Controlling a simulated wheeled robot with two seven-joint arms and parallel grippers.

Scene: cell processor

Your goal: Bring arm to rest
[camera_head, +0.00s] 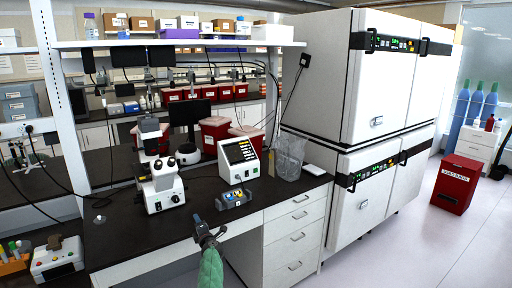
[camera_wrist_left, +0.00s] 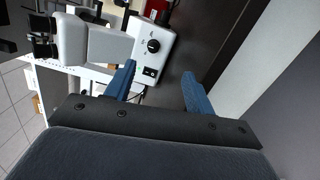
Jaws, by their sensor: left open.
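My left gripper (camera_head: 209,228) is over the front edge of the dark bench top (camera_head: 115,245) in the head view, with my green-sleeved arm rising from the bottom edge. Its two blue fingers stand apart with nothing between them in the left wrist view (camera_wrist_left: 158,85). It appears apart from the objects on the bench. My right gripper is in neither view.
A white microscope (camera_head: 162,185) stands left of my gripper; a white base with a black knob (camera_wrist_left: 153,46) shows in the wrist view. A small grey device (camera_head: 234,198) and a white box with a screen (camera_head: 239,159) lie behind. Drawers (camera_head: 298,238) and tall white incubators (camera_head: 375,115) stand right.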

